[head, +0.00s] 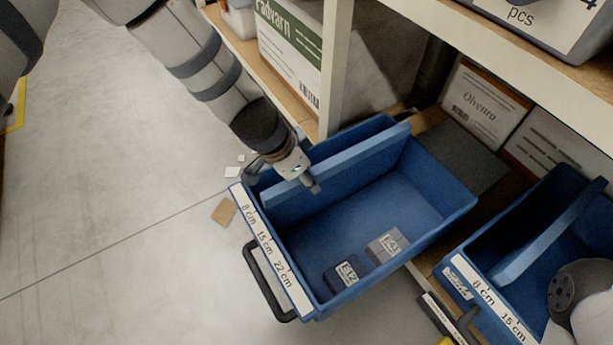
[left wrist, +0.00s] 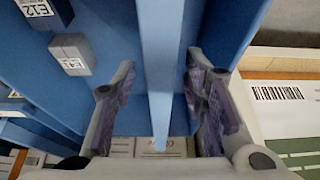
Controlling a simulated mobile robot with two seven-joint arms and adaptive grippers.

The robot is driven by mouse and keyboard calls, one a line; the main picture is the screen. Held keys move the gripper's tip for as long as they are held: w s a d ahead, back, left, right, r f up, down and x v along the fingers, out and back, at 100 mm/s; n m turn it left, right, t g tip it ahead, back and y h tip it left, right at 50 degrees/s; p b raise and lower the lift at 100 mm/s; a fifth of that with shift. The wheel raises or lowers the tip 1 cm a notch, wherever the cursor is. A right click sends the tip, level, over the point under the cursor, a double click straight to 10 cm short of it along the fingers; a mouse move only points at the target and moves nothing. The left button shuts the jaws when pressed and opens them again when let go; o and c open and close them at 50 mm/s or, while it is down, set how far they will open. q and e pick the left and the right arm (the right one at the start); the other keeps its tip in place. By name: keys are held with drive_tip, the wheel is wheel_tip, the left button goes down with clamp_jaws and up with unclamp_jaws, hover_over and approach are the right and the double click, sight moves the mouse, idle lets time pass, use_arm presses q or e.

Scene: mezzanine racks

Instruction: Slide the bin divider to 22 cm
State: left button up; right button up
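The blue bin (head: 455,200) is pulled partly out from the shelf. A white strip (head: 270,252) on its front rim reads 8 cm, 15 cm and 22 cm. The lighter blue divider (head: 365,157) runs front to back near the 8 cm mark. My left gripper (head: 309,184) reaches down over the divider's front part. In the left wrist view, the divider (left wrist: 160,60) runs between the two open fingers of the gripper (left wrist: 160,100), with a gap on each side. The outer finger is partly hidden in the head view. My right gripper does not show.
Two small labelled boxes, E12 (head: 343,276) and a grey one (head: 387,246), lie in the bin beyond the 15 cm side. A second blue bin (head: 525,290) with a divider stands at right. A green-and-white carton (head: 290,45) is on the shelf at left.

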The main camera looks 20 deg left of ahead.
use_arm(q)
drive_tip(key=shift+w+f, duration=0.1)
clamp_jaws()
drive_tip(key=s+d+p, duration=0.4)
drive_tip(key=s+d, duration=0.5)
drive_tip(key=d, duration=0.2)
drive_tip(key=shift+d, duration=0.3)
unclamp_jaws()
